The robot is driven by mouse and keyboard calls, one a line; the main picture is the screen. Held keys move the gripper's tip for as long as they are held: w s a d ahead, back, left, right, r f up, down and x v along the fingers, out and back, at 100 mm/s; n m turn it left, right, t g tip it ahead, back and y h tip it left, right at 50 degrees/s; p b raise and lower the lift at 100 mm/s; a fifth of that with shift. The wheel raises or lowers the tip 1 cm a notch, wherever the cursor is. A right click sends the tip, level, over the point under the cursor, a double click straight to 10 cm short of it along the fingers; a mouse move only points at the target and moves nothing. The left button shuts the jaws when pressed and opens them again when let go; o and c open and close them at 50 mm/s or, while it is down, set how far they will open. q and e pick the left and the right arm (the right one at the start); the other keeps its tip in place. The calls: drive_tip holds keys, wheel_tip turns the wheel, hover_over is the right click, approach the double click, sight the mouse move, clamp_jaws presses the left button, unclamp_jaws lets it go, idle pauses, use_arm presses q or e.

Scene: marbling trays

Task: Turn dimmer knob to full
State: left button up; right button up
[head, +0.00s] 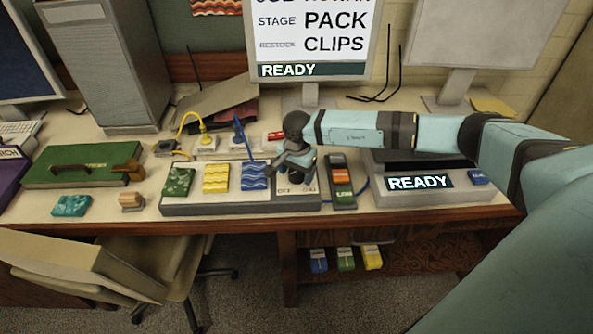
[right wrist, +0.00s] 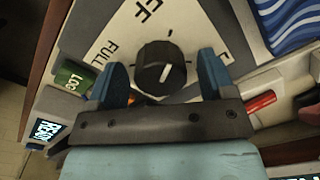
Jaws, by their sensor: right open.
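The dimmer knob (right wrist: 160,66) is a black ridged dial with a short white line on its top, on a white panel. In the right wrist view the word FULL is printed left of it, and a partly cut-off label ending in FF is above. My right gripper (right wrist: 162,62) is open, with one blue finger on each side of the knob and visible gaps between. In the head view my right gripper (head: 294,168) is over the panel's right end and largely hides the knob. My left gripper is not in view.
The grey tray unit (head: 235,208) holds green, yellow and blue patterned pieces. A dark strip with coloured buttons (head: 343,180) and a READY display box (head: 420,199) stand to the right. A green board (head: 85,165) lies at the left. Cables and plugs are behind.

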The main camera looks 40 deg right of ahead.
drive_tip(key=c, duration=0.9)
drive_tip(key=shift+c, duration=0.2)
